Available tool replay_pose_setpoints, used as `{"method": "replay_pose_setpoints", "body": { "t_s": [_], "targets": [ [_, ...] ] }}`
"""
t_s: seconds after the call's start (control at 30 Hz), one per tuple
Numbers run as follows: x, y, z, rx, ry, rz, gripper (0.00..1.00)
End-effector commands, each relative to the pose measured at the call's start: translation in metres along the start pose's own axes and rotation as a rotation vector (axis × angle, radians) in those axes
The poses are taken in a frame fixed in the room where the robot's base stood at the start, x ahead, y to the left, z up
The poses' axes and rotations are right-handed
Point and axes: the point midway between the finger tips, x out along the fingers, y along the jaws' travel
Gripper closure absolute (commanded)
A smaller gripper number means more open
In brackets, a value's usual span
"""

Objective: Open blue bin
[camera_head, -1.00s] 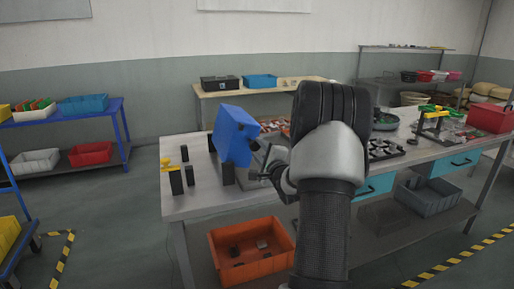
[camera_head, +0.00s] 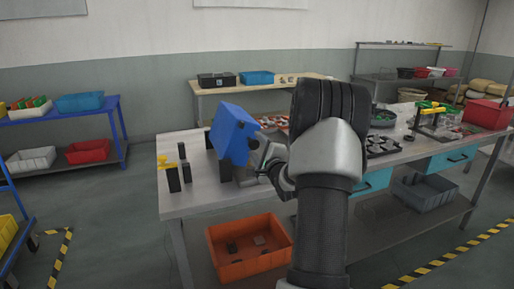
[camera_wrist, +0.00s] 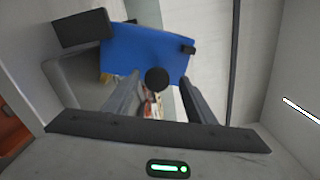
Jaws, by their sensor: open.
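The blue bin part (camera_head: 230,132), a tilted blue box-like shape, stands at the left end of the workbench. Grey and dark parts show below it. In the wrist view its blue face (camera_wrist: 130,50) fills the upper middle, with a round black knob (camera_wrist: 157,79) at its lower edge and a small black piece at its right. My gripper (camera_head: 262,155) is just right of the blue part in the head view. In the wrist view my gripper's fingers (camera_wrist: 157,88) are apart, with the knob appearing between them. Whether they touch it cannot be told.
The workbench (camera_head: 200,205) has black blocks and a yellow-topped stand (camera_head: 170,172) at its left end. An orange bin (camera_head: 250,248) sits on the lower shelf. Parts trays and a red bin (camera_head: 487,113) are to the right. Blue shelving stands at far left.

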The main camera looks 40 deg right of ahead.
Motion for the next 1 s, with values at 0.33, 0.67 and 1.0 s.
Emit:
{"method": "replay_pose_setpoints", "body": {
  "t_s": [0.33, 0.67, 1.0],
  "targets": [
    [-0.037, -0.001, -0.001, 0.001, 0.004, 0.002, 0.50],
    [-0.118, -0.001, 0.000, 0.000, 0.003, 0.001, 0.50],
    [-0.169, 0.000, 0.000, 0.000, 0.001, 0.000, 0.50]
  ]
}}
